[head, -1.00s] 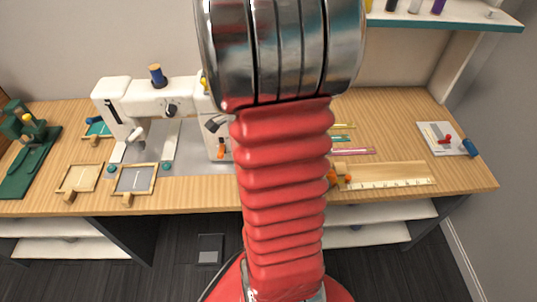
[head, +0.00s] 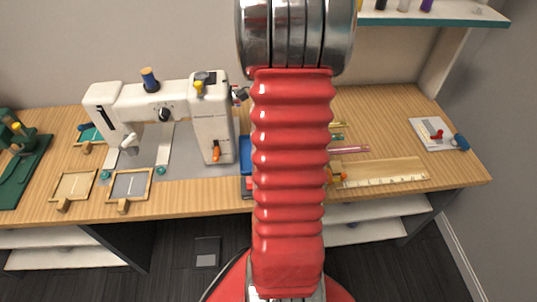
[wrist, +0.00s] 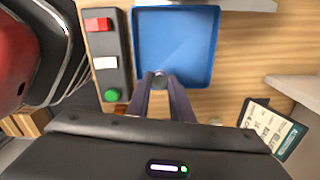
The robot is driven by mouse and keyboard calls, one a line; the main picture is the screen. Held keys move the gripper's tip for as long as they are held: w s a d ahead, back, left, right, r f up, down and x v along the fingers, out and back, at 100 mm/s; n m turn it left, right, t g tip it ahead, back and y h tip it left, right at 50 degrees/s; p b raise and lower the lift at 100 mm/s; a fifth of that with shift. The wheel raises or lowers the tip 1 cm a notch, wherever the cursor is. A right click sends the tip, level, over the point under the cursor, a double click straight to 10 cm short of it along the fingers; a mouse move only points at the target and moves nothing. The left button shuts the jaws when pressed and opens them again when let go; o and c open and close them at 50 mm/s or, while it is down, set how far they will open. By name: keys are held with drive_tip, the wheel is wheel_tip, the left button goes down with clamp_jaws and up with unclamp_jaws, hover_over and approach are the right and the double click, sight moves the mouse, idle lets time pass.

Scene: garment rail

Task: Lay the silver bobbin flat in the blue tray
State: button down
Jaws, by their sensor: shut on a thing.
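The blue tray (wrist: 190,48) lies flat on the wooden table in the wrist view. In the head view only a blue strip of it (head: 246,155) shows beside my arm. My gripper (wrist: 161,84) reaches over the tray's near edge, with its two dark fingers close together. It is shut on the small silver bobbin (wrist: 160,77), of which only a little shows between the fingertips. I cannot tell its tilt or how high it is above the tray. In the head view my arm hides the gripper and bobbin.
A button box (wrist: 106,62) with red, white and green parts stands left of the tray. A printed card (wrist: 272,128) is at the right. The white sewing machine (head: 210,125) stands left of my arm in the head view; a ruler (head: 385,174) lies right.

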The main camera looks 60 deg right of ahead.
drive_tip(key=shift+f, duration=2.2)
drive_tip(key=shift+f, duration=0.1)
drive_tip(key=shift+f, duration=1.75)
drive_tip(key=c, duration=1.6)
unclamp_jaws()
drive_tip(key=shift+f, duration=0.1)
drive_tip(key=shift+o, duration=0.2)
wheel_tip(320, 180, up, 12)
drive_tip(key=shift+r, duration=0.15)
